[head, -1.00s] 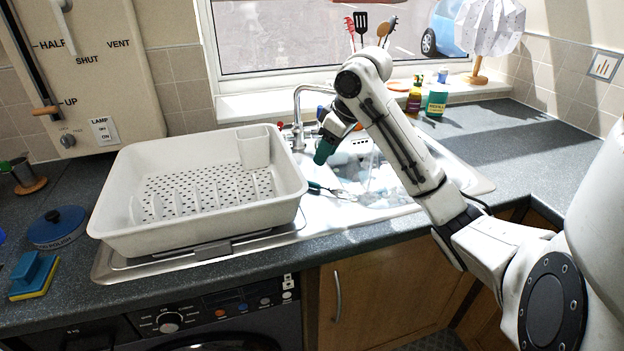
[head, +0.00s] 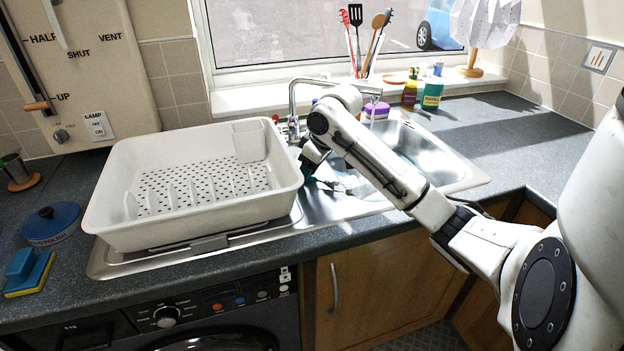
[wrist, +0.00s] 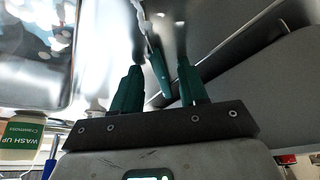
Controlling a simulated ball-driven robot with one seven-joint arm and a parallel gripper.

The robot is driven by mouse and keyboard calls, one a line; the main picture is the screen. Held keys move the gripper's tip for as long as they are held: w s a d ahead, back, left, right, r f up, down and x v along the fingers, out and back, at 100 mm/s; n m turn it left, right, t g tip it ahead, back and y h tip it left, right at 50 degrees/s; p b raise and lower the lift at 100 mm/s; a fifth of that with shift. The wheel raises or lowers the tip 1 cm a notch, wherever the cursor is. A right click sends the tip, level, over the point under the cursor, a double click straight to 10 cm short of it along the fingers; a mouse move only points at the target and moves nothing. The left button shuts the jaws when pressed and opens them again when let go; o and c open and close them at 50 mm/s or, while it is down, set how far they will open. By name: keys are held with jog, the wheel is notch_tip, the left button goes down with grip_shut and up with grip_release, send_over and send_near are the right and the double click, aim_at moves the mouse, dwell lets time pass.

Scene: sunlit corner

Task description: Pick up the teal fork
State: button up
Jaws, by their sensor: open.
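The teal fork (head: 340,187) lies on the metal drainer between the white rack and the sink bowl. In the head view its pale metal end shows, while my gripper (head: 311,164) covers much of its handle. In the wrist view the fork's teal handle (wrist: 160,72) shows between the two dark green fingers of my gripper (wrist: 158,66), with its metal end toward the top edge. The fingers are open, with a gap visible on each side of the handle. I cannot tell how far above the drainer the fingertips are.
The white dish rack (head: 120,215) stands close left of my gripper. The tap (head: 293,105) rises just behind it. The sink bowl (head: 430,150) is to the right. Bottles, including a green one (head: 432,95), and a purple-topped item stand behind the sink.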

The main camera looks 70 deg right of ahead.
jog(key=shift+c, duration=0.3)
grip_shut()
jog(key=shift+r, duration=0.15)
